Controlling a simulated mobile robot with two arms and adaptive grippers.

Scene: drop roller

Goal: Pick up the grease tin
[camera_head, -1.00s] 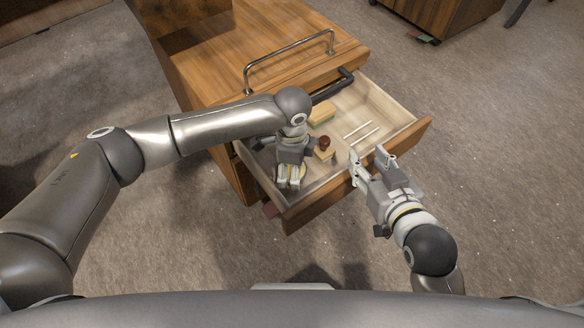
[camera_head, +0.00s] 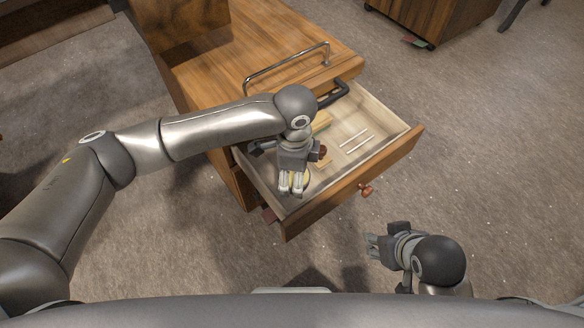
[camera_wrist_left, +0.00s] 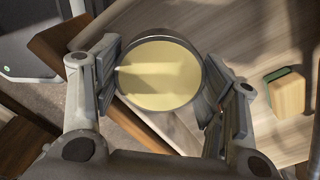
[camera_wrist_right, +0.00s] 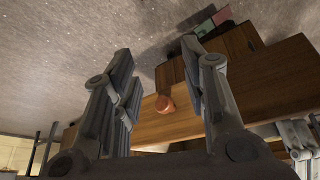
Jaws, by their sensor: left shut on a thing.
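The grease tin is a round, shallow tin with a pale yellow top (camera_wrist_left: 160,76). In the left wrist view it sits between the two fingers of my left gripper, which is shut on its sides. In the head view my left gripper (camera_head: 291,187) points down inside the open drawer near its front left corner, hiding most of the tin. I cannot tell whether the tin is clear of the drawer floor. My right gripper (camera_head: 372,247) is outside the drawer, in front of it. In the right wrist view its fingers (camera_wrist_right: 165,75) are apart with nothing between them.
The wooden drawer (camera_head: 350,188) is pulled out, with a reddish knob (camera_head: 366,190) on its front. The drawer's right part is mostly bare. Open carpet lies to the right.

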